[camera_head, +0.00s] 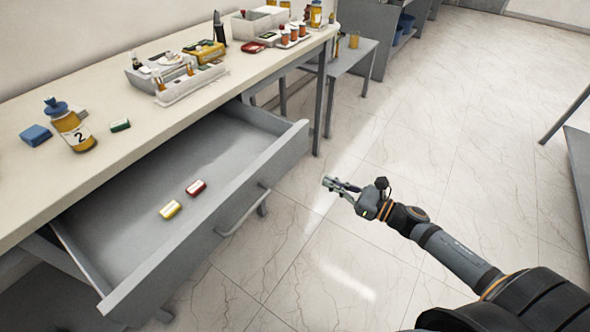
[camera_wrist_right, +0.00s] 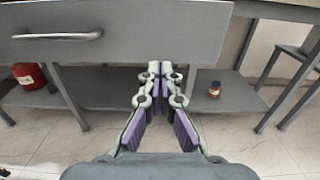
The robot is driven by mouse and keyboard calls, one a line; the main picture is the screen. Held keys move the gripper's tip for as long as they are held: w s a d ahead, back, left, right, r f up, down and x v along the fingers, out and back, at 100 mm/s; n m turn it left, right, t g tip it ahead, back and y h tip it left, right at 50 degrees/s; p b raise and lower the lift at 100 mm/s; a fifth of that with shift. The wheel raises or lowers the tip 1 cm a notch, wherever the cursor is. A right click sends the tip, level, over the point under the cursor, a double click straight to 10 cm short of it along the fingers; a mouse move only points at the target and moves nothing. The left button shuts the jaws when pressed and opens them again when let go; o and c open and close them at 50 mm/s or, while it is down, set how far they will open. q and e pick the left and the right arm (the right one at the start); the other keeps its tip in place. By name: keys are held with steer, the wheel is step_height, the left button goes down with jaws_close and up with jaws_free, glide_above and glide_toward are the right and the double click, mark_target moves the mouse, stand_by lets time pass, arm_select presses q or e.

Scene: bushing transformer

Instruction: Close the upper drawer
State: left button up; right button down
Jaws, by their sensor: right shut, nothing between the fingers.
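The upper drawer (camera_head: 215,230) is grey and stands pulled far out from under the worktop. Its inside is exposed, with a yellow block (camera_head: 171,209) and a red block (camera_head: 196,187) lying on its floor. The drawer's bar handle (camera_head: 243,211) is on its front face; it also shows in the right wrist view (camera_wrist_right: 60,36) at the upper left. My right gripper (camera_head: 328,184) is shut and empty, in the air to the right of the drawer front, apart from it. In the right wrist view the closed fingertips (camera_wrist_right: 161,68) appear before the drawer front's lower right part. My left gripper is not in view.
The worktop (camera_head: 150,110) carries a bottle marked 2 (camera_head: 72,127), a blue block (camera_head: 35,135), a green block (camera_head: 120,125) and several trays. A red container (camera_wrist_right: 28,76) and a small brown bottle (camera_wrist_right: 214,89) stand on the lower shelf. The tiled floor right of the drawer is clear.

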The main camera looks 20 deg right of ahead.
glide_toward(286, 160)
steer(key=p+x, duration=0.1)
steer(key=x, duration=0.4)
steer(key=shift+w+a+r, duration=0.15)
steer(key=shift+w+a, duration=0.1)
steer(key=shift+w+a+p, duration=0.35)
steer(key=shift+w, duration=0.05)
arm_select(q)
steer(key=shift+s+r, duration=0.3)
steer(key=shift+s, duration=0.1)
arm_select(e)
steer(key=shift+w, duration=0.1)
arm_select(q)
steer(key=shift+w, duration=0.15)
